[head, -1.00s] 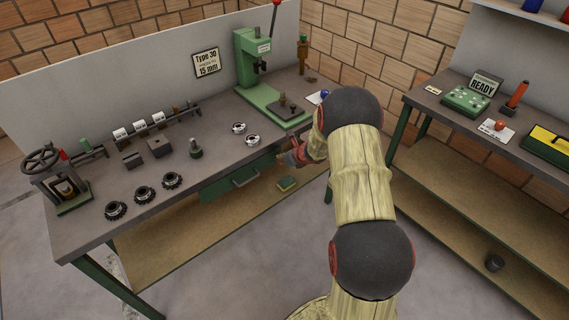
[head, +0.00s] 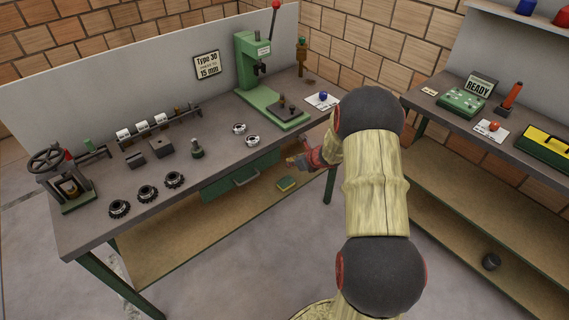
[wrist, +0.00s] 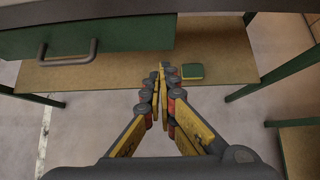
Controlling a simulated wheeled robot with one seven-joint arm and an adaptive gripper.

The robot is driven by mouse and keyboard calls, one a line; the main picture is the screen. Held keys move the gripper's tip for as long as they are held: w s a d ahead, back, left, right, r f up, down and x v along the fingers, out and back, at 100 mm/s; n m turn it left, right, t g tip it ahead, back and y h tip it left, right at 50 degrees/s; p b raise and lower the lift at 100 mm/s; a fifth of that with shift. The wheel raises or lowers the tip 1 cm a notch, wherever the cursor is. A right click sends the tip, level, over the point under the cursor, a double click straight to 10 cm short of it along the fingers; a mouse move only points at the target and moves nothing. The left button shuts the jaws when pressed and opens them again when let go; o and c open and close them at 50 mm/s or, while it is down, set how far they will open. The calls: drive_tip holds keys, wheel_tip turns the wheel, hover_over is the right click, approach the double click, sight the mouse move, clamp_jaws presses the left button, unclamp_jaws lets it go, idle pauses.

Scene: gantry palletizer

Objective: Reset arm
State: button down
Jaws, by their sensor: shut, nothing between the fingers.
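My gripper (wrist: 163,72) is shut and empty in the wrist view, its two yellow-and-grey fingers meeting at the tips. In the head view my gripper (head: 291,162) shows small, in front of the left workbench's front edge, partly hidden by my arm. It is apart from the bench. In the wrist view it points over the bench's lower shelf (wrist: 120,78), and its tips appear just left of a green and yellow block (wrist: 192,71) lying there.
The left workbench (head: 105,235) bears a green press (head: 252,62), several dark toothed rings and two silver rings. Its green drawer (head: 225,182) has a handle facing me. A second bench (head: 450,122) with a READY sign (head: 479,86) stands at right. The floor between is clear.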

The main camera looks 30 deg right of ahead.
drive_tip(key=p+v, duration=0.1)
drive_tip(key=v, duration=0.4)
drive_tip(key=shift+s+a+r, duration=0.1)
drive_tip(key=shift+s+r, duration=0.1)
drive_tip(key=shift+s, duration=0.15)
